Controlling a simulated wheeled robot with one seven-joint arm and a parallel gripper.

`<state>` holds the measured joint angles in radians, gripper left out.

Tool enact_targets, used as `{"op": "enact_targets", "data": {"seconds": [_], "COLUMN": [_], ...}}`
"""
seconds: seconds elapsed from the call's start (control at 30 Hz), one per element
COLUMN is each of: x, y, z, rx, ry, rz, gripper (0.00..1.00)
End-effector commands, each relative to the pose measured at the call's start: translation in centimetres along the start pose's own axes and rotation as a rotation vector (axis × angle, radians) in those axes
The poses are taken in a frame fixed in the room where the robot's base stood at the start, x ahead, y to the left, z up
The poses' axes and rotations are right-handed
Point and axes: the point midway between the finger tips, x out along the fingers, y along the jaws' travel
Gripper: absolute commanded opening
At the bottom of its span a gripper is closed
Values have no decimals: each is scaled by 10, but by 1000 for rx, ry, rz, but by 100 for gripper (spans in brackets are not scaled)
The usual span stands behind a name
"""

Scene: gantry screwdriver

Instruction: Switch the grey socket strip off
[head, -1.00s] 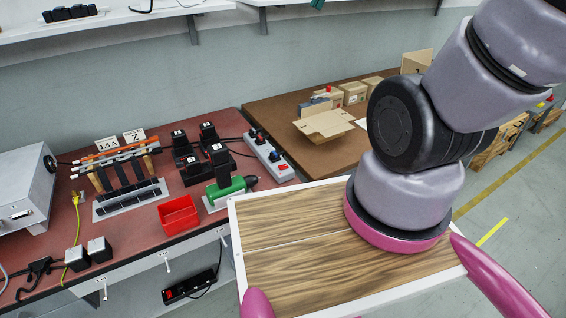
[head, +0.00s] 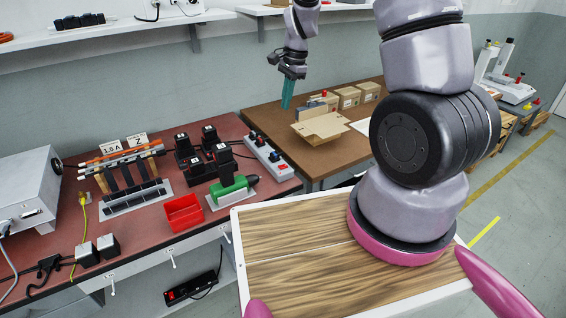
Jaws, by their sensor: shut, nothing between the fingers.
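The grey socket strip (head: 263,150) lies on the right part of the red-brown bench, running from back left to front right. Dark plugs sit at its far end, and a red switch (head: 284,167) shows at its near end. Whether the switch is lit or which way it is tipped is too small to tell. My gripper (head: 286,106), with teal fingers, hangs pointing down, shut and empty. It appears in the picture above and to the right of the strip, apart from it, by the brown table's left part.
Black chargers (head: 188,155) stand left of the strip, and a green screwdriver (head: 233,189) lies in front of them. A red bin (head: 184,213) is nearby. The brown table (head: 340,150) holds an open carton (head: 320,128) and small boxes. A black socket strip (head: 192,289) hangs below the bench.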

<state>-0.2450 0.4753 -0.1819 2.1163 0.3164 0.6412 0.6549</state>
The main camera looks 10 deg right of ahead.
Motion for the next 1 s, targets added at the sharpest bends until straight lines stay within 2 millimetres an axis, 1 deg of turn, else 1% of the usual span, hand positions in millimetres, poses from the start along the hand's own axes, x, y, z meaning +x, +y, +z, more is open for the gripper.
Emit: {"op": "enact_targets", "data": {"seconds": [0.03,0.1,0.2,0.27,0.4,0.77,0.87,1.0], "x": [19,38,58,67,76,77,84,106], "y": [0,1,2,3,4,4,5,8], "z": [-3,-5,-9,-10,-12,-12,-12,-12], "rx": [25,55,89,103,117,117,117,117], "ry": [1,6,12,15,19,19,18,18], "rz": [26,49,72,82,92,92,94,96], "gripper": [0,0,0,0,0,0,0,0]}}
